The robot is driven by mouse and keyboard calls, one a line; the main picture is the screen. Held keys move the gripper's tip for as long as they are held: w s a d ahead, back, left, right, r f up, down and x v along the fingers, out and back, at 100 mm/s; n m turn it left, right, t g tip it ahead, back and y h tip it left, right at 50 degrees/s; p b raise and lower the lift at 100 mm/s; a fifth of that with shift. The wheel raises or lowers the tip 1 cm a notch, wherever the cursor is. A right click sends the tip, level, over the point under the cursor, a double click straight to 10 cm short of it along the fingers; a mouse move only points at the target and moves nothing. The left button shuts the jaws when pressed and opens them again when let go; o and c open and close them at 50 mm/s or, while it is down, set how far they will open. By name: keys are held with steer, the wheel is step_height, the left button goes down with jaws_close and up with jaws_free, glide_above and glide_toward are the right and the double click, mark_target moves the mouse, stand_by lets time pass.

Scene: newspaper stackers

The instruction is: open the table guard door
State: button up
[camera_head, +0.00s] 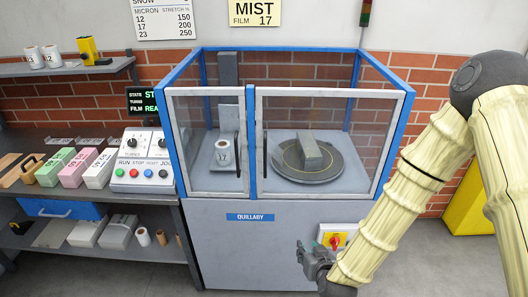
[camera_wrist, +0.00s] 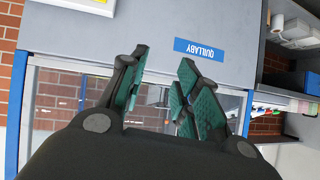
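The blue-framed machine cabinet has two white-framed clear doors in the head view. The right guard door (camera_head: 325,193) stands in front of the round turntable (camera_head: 290,165), which bears a grey block (camera_head: 310,154). The left guard door (camera_head: 215,193) also looks shut, in front of a film roll marked 17 (camera_head: 222,152). My gripper (camera_head: 312,258) is low in front of the cabinet, below the right door and apart from it. In the wrist view my gripper (camera_wrist: 165,90) has its green-padded fingers spread, with nothing between them.
A control console (camera_head: 143,165) stands on the left bench among coloured boxes. A QUILLABY plate (camera_head: 250,217) sits below the doors. Grey floor shows in front.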

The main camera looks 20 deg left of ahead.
steer(key=w+a+r+n+t+y, duration=0.1)
steer(key=w+a+r+t+y, duration=0.3)
steer(key=a+r, duration=0.6)
steer(key=t, duration=0.2)
glide_toward(266, 150)
steer(key=shift+n+h, duration=0.3)
steer(key=shift+h, duration=0.1)
steer(key=p+x, duration=0.1)
steer(key=x, duration=0.4)
steer(key=p+x, duration=0.2)
steer(key=x, duration=0.3)
steer(key=shift+w+a+r, duration=0.15)
steer(key=shift+a, duration=0.2)
jaws_close()
